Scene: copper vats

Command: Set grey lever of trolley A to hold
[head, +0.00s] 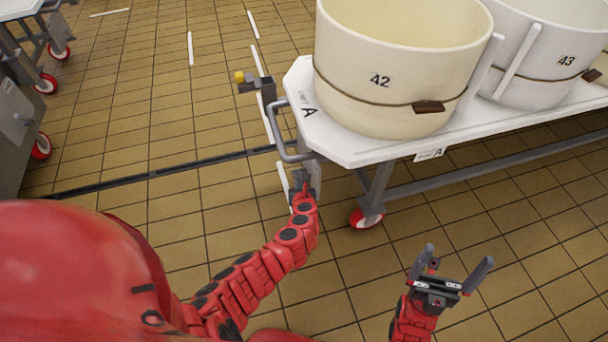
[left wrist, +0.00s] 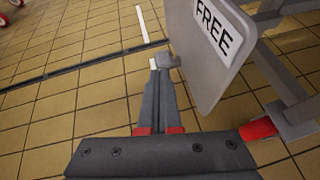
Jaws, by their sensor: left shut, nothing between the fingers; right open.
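Trolley A (head: 345,150) is the white-topped trolley with "A" on its corner. A grey plate (left wrist: 205,50) on it carries the label FREE (left wrist: 218,30). A short grey piece (left wrist: 172,61), which looks like the lever's end, sticks out at the plate's left edge; I cannot tell for sure. My left gripper (head: 302,178) is shut and empty below the trolley's end handle. In the left wrist view its fingertips (left wrist: 158,75) are right beside the grey piece; contact is unclear. My right gripper (head: 455,272) is open and empty, away from the trolley's near side.
Vats 42 (head: 380,100) and 43 (head: 545,75) stand on the trolley. A grey bar handle (head: 272,130) and a yellow knob (head: 239,76) are at its end. A red caster (head: 366,216) is below.

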